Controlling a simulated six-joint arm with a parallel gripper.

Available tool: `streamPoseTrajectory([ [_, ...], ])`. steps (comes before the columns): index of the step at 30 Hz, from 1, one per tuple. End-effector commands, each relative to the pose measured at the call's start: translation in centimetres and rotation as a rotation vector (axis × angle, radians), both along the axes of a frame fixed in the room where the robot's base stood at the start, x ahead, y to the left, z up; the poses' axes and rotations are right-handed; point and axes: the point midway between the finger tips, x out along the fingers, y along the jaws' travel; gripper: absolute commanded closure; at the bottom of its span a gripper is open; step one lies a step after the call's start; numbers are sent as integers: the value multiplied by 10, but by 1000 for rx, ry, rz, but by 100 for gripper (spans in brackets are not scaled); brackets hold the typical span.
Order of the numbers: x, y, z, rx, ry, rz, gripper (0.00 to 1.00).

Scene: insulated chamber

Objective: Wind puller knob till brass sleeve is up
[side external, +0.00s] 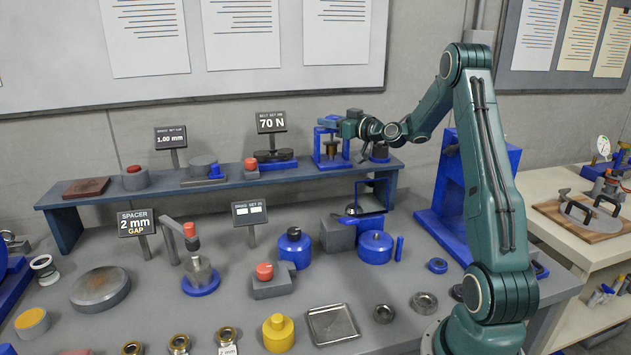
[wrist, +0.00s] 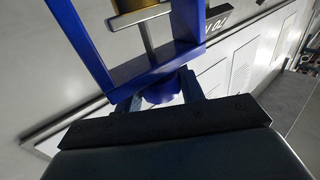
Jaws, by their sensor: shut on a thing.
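The puller is a blue frame (side external: 317,146) standing on the raised shelf in the side external view; its blue frame (wrist: 185,30) also fills the top of the wrist view. The brass sleeve (side external: 331,148) shows inside the frame, with a gap between it and the frame's top bar. In the wrist view the brass sleeve (wrist: 133,4) is cut off by the top edge, beside a grey crossbar. My gripper (side external: 328,122) is at the top of the frame. In the wrist view its fingers are shut on the blue knob (wrist: 162,88), which is partly hidden.
The shelf (side external: 110,198) also holds a 70 N sign (side external: 271,122) and several fixtures left of the puller. A dark cylinder (side external: 380,150) stands close to its right. A tall blue stand (side external: 447,180) is near my arm. The bench below is crowded.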

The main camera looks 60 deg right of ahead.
Motion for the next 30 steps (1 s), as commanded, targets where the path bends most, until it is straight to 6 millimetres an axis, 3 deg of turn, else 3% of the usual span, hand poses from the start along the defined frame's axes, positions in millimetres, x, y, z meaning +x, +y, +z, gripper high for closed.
streamPoseTrajectory([
  [15,0,-1,-1,0,2,270,84],
  [30,0,1,-2,2,3,329,84],
])
